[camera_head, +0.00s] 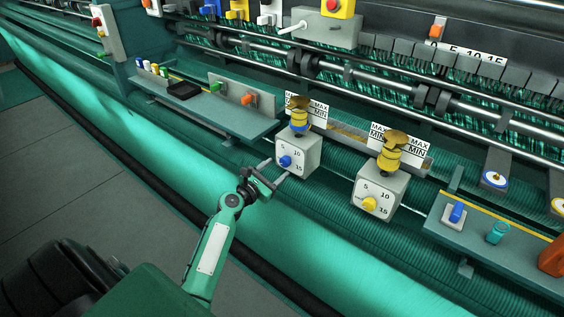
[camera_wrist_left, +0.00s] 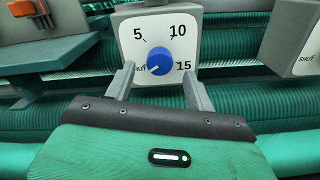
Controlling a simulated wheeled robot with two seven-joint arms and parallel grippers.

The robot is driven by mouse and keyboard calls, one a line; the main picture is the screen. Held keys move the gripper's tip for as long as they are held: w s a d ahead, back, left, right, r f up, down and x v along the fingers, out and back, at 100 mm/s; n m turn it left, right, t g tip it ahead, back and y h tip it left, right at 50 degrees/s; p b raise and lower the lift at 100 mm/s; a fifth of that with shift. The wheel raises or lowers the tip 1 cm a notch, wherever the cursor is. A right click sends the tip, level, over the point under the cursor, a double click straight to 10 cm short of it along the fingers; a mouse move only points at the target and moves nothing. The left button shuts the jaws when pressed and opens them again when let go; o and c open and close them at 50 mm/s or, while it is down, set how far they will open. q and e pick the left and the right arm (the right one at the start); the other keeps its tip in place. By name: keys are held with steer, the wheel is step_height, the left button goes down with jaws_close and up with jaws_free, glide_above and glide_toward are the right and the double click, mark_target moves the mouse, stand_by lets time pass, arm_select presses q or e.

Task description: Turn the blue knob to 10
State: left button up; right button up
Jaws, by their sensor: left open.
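The blue knob (camera_head: 285,161) sits on the front of a pale grey box (camera_head: 305,158) marked 5, 10 and 15. My left gripper (camera_head: 274,169) is just in front of the box. In the left wrist view its two fingers (camera_wrist_left: 158,82) are spread, one to each side below the knob, with nothing between them. I cannot tell whether they touch the box. My right gripper is not in view.
A similar box with a yellow knob (camera_head: 369,204) stands to the right. A shelf with green and orange switches (camera_head: 250,99) is to the left, and another shelf with a blue switch (camera_head: 457,212) is at right. Green netting (camera_head: 150,150) runs below; space in front is clear.

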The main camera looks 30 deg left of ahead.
mark_target(283, 164)
arm_select(q)
steer(key=shift+w+d, duration=0.15)
steer(key=shift+w, duration=1.9)
steer(key=c, duration=1)
